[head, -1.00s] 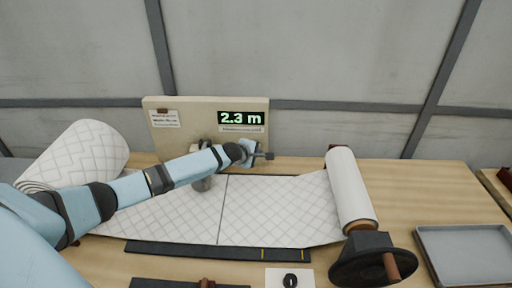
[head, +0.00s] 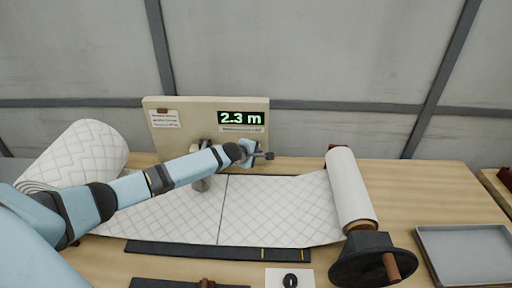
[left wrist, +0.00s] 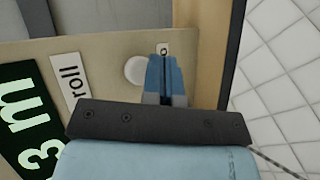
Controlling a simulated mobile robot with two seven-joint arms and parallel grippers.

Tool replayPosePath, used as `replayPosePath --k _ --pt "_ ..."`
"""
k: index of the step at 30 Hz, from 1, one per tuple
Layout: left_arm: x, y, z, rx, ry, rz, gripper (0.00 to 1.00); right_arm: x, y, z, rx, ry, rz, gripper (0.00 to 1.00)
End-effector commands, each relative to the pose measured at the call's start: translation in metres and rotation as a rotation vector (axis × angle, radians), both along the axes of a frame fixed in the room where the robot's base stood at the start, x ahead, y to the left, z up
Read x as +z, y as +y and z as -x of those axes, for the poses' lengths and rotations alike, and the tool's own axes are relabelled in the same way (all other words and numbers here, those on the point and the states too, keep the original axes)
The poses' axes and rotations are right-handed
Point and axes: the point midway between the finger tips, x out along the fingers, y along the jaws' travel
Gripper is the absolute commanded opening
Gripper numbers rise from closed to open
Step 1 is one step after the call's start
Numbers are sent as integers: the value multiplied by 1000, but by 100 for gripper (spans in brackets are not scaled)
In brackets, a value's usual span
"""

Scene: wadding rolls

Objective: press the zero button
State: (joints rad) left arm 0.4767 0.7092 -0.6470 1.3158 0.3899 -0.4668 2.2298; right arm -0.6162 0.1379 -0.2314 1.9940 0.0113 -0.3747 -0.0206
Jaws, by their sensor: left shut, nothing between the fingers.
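The upright beige panel (head: 190,140) at the back of the table carries a display (head: 240,118) reading 2.3 m. In the left wrist view a pale round button (left wrist: 135,70) sits on the panel, with a small white label (left wrist: 163,48) beside it that seems to read 0. My left gripper (head: 268,156) is shut and empty in front of the panel's lower right part. In the left wrist view its blue fingertips (left wrist: 164,62) lie just right of the button and partly cover the label's lower edge. Contact with the panel cannot be told. The button is not discernible in the head view.
White quilted wadding (head: 265,205) lies across the table from a large roll (head: 85,155) at left to a narrower roll (head: 350,190) with a crank (head: 375,262) at right. A grey tray (head: 465,255) stands at the right. A small black ring (head: 290,281) lies on a white card in front.

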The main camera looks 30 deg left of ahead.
Motion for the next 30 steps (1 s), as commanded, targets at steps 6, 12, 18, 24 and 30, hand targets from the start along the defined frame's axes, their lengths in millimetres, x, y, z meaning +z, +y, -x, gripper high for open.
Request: replayPosePath --k 6,12,18,24,30 --pt "0 0 0 0 0 0 0 -2 0 1 1 4 1 43" --pt "0 0 0 0 0 0 0 -2 0 1 1 5 1 43" --pt "0 4 -5 1 -1 0 0 -1 0 1 1 4 1 43" --pt "0 5 -7 0 0 0 0 0 0 0 1 2 0 43" --pt "0 5 -7 0 0 0 0 1 0 0 0 -1 0 43"
